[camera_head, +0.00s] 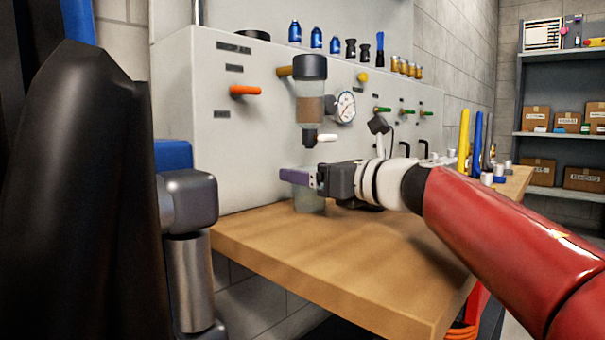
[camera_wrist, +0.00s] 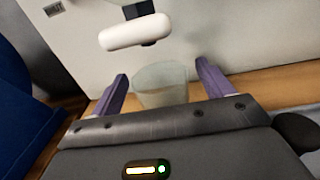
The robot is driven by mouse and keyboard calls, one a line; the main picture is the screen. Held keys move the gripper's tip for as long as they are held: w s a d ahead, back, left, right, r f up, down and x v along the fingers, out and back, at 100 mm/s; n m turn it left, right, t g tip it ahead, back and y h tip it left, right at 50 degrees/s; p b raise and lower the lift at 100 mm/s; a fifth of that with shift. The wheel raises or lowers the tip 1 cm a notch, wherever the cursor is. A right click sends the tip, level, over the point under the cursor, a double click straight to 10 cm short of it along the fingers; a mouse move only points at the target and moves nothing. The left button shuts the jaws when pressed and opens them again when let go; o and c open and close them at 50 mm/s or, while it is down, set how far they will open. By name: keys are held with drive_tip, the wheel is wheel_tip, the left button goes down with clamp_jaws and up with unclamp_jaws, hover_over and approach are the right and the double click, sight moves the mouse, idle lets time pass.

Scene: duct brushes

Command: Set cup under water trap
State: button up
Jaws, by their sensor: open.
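The water trap (camera_head: 310,100) is mounted on the pale panel, with a black cap, a clear bowl holding brownish liquid and a white drain lever (camera_head: 326,138) at its bottom. The lever also shows at the top of the wrist view (camera_wrist: 135,33). A clear cup (camera_head: 309,203) stands upright on the wooden bench below the trap; it shows between the fingers in the wrist view (camera_wrist: 161,86). My gripper (camera_head: 297,176) is open, its purple fingers on either side of the cup with visible gaps. Its body hides part of the cup.
The wooden bench top (camera_head: 350,260) is mostly clear in front. A pressure gauge (camera_head: 345,107) and an orange handle (camera_head: 245,90) are on the panel. Yellow and blue upright tools (camera_head: 464,140) stand at the bench's right. A shelf with boxes (camera_head: 567,122) is at the far right.

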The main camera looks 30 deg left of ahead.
drive_tip(key=v, duration=0.9)
drive_tip(key=shift+s+d+b, duration=0.1)
drive_tip(key=shift+d+b, duration=0.1)
drive_tip(key=shift+b, duration=0.1)
